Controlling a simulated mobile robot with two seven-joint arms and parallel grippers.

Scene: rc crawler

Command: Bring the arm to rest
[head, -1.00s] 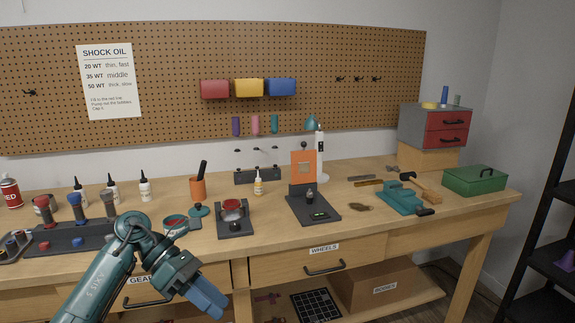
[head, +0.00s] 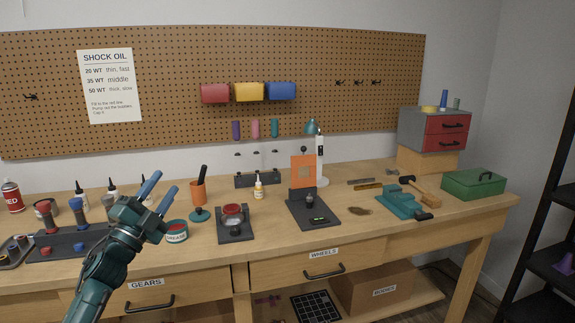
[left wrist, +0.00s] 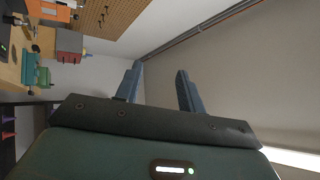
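My left gripper (head: 160,188) is raised in front of the left part of the workbench (head: 300,225) in the head view, its blue fingers pointing up. The fingers are apart with nothing between them. In the left wrist view the two fingers (left wrist: 158,90) are also spread, with only wall and ceiling behind them. The gripper hides part of the bench and a bottle there. My right gripper is in neither view.
A black stand (head: 235,222) is to the right. The air above the bench is free.

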